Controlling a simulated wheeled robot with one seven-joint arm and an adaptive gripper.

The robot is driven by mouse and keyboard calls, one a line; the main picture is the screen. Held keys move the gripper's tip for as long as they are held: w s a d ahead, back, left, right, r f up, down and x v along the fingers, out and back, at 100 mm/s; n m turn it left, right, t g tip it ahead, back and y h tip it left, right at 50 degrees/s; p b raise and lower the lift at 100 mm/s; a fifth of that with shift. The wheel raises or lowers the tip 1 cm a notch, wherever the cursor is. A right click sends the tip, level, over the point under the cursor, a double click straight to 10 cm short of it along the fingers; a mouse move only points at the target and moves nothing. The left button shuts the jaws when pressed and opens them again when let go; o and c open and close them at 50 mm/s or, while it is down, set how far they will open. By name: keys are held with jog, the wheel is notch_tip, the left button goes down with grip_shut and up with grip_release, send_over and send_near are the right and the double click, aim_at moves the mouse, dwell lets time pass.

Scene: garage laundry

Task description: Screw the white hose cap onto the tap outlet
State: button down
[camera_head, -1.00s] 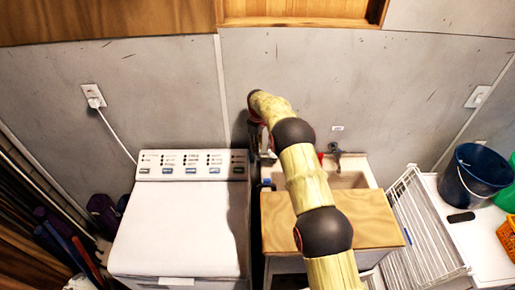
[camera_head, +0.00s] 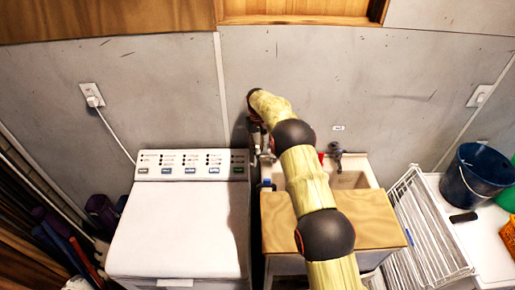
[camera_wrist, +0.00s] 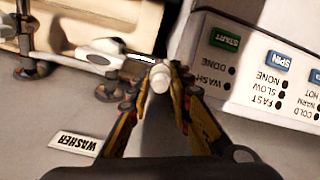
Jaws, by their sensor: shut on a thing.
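My gripper (camera_wrist: 158,98) is shut on the white hose cap (camera_wrist: 160,78), which shows between the fingertips in the wrist view. A grey hose (camera_wrist: 163,125) runs back from the cap between the fingers. A metal tap (camera_wrist: 98,56) with a pale handle is on the wall, just left of the cap. Its outlet side is close to the cap, but I cannot tell whether they touch.
The white washing machine (camera_head: 180,225) is close on the left; its control panel (camera_wrist: 265,65) is right of my fingers. A sink (camera_head: 352,178) with a wooden board (camera_head: 375,222) is on the right. A "WASHER" label (camera_wrist: 78,142) is on the wall. A wire rack (camera_head: 425,230) stands farther right.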

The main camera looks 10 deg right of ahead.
jog(key=m, duration=0.3)
jog(key=shift+w+r, duration=0.1)
jog(key=shift+r, duration=0.05)
jog(key=c, duration=1.5)
grip_release()
jog(key=shift+c, duration=0.2)
notch_tip(320, 180, up, 12)
jog(key=shift+f, duration=0.2)
jog(key=shift+f+b, duration=1.2)
jog(key=shift+f, duration=2.55)
